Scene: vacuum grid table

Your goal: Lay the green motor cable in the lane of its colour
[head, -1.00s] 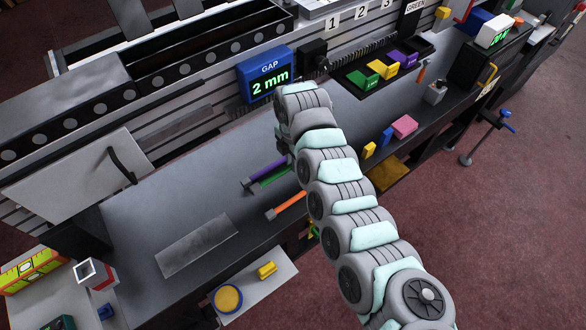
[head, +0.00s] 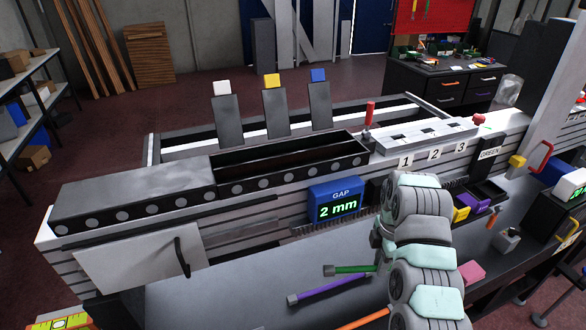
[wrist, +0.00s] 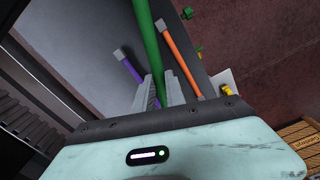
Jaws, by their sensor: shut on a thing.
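The green motor cable (head: 352,268) sticks out to the left of my arm in the head view, with a grey end piece. In the wrist view the green cable (wrist: 147,35) runs between my fingers. My gripper (wrist: 160,88) is shut on it; in the head view my arm mostly hides the gripper. A purple cable (head: 335,287) and an orange cable (head: 366,319) lie on the grey bench top.
A blue display (head: 336,204) reads "GAP 2 mm". A plate marked 1, 2, 3 (head: 425,133) is right of the trough. Posts with white, yellow and blue (head: 318,75) tops stand behind it. Yellow (head: 460,212) and purple (head: 476,203) blocks sit in a black tray.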

